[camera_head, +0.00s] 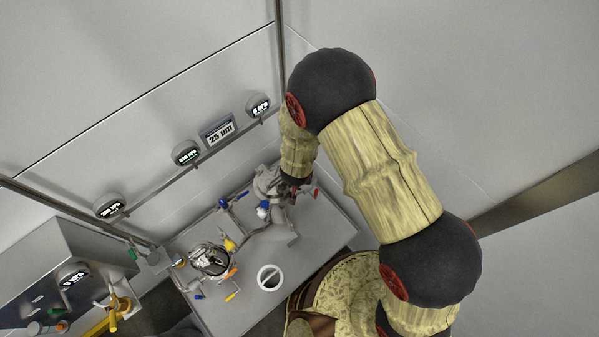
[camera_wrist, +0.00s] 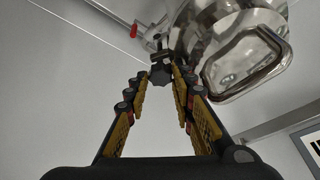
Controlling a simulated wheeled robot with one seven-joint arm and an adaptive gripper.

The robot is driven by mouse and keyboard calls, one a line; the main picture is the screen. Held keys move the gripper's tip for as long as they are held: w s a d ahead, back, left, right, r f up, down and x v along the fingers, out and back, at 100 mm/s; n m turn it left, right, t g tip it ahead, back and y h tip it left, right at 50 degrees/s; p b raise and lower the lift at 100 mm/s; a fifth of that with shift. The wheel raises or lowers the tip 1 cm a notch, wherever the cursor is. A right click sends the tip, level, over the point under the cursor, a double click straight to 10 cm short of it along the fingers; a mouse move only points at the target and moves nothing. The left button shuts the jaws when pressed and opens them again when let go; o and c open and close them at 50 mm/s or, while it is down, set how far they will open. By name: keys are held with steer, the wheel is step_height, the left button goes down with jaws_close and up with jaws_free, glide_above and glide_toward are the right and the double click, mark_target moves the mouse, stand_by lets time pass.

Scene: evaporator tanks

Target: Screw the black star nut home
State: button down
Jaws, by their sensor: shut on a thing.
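My gripper (camera_wrist: 162,78) reaches up from the bottom of the wrist view, its two yellow and black fingers converging at the tips. The black star nut (camera_wrist: 160,75) is small and dark and sits between the fingertips, which are closed on it. It is beside the metal fittings on the steel vessel (camera_wrist: 210,40). The fingers hide part of the nut, and I cannot tell how far it is screwed on. In the head view my arm comes down over the back of the bench, and the nut and fingertips cannot be made out there.
An oval framed hatch (camera_wrist: 248,65) is close right of my fingers. A red-ended handle (camera_wrist: 134,30) is at upper left. In the head view, the grey bench (camera_head: 325,235) carries an open round vessel (camera_head: 209,261) and a white round lid (camera_head: 269,278). Gauges (camera_head: 186,153) line the wall.

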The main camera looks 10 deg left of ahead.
stand_by(0.4)
steer(key=c, duration=1.6)
jaws_free()
steer(key=shift+o, duration=0.5)
steer(key=v, duration=0.8)
